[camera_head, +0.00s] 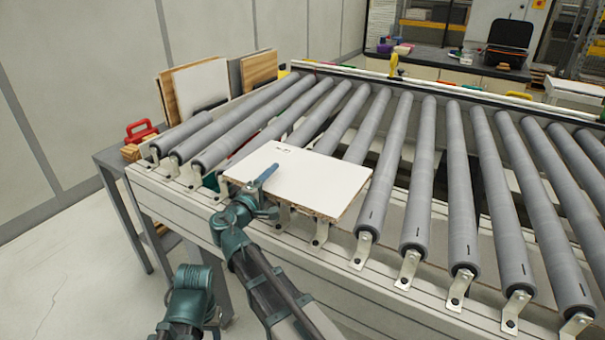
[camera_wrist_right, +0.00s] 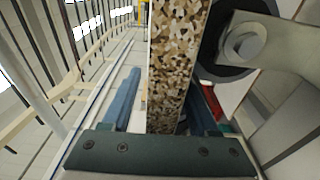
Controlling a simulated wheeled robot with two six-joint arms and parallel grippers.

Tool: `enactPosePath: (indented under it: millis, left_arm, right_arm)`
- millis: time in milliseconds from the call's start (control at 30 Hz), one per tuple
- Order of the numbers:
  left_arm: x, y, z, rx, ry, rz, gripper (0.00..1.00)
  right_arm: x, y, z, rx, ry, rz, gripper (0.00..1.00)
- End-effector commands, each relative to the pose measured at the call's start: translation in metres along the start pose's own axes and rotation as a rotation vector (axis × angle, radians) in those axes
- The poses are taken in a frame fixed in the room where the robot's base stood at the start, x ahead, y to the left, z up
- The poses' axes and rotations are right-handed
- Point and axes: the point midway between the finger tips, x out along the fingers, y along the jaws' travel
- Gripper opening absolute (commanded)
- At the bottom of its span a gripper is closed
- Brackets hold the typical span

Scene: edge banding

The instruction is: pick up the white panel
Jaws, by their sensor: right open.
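The white panel (camera_head: 298,181) lies flat on the rollers near the conveyor's front side, its near edge overhanging the front rail. Its speckled chipboard edge (camera_wrist_right: 176,70) fills the middle of the right wrist view. My right gripper (camera_head: 264,184) is at the panel's near left part, one blue finger showing above the white top. In the wrist view the jaws are open, with one finger on each side of the panel's edge. A gap shows beside the left finger; contact on the right side is unclear. My left arm shows at the lower left, without its jaws.
The grey roller conveyor (camera_head: 452,180) stretches right, with metal brackets along its front rail. Several boards (camera_head: 201,88) stand upright at the back left. A red-handled object (camera_head: 140,130) sits at the conveyor's left end. A dark-topped bench (camera_head: 448,62) stands behind.

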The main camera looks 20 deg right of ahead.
Motion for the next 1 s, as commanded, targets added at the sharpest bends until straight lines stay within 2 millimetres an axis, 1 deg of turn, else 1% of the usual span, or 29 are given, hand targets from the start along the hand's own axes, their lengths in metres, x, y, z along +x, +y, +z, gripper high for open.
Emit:
enactPosePath:
  millis: [33, 67, 100, 167, 300, 367, 400, 1000]
  left_arm:
    - [0.0, -0.0001, 0.0002, 0.0, 0.0, 0.0, 0.5]
    - [0.0, -0.0001, 0.0002, 0.0, 0.0, 0.0, 0.5]
    - [0.0, -0.0001, 0.0002, 0.0, 0.0, 0.0, 0.5]
    - [0.0, -0.0001, 0.0001, 0.0, 0.0, 0.0, 0.5]
    - [0.0, -0.0001, 0.0001, 0.0, 0.0, 0.0, 0.5]
    - [0.0, 0.0, 0.0, 0.0, 0.0, 0.0, 0.5]
    - [0.0, 0.0, 0.0, 0.0, 0.0, 0.0, 0.5]
    - [0.0001, 0.0, 0.0, 0.0, 0.0, 0.0, 0.5]
  right_arm:
    - [-0.0001, 0.0, 0.0001, 0.0, 0.0, 0.0, 0.6]
    - [-0.0001, 0.0, 0.0001, 0.0, 0.0, 0.0, 0.56]
    - [-0.0001, 0.0, 0.0002, 0.0, 0.0, 0.0, 0.49]
    - [-0.0001, 0.0, 0.0003, 0.0, 0.0, 0.0, 0.38]
    - [-0.0001, 0.0, 0.0003, 0.0, 0.0, 0.0, 0.13]
    - [-0.0001, 0.0, 0.0003, 0.0, 0.0, 0.0, 0.02]
    - [-0.0001, 0.0, 0.0003, 0.0, 0.0, 0.0, 0.0]
    - [-0.0002, -0.0003, 0.0003, 0.0, 0.0, -0.001, 0.0]
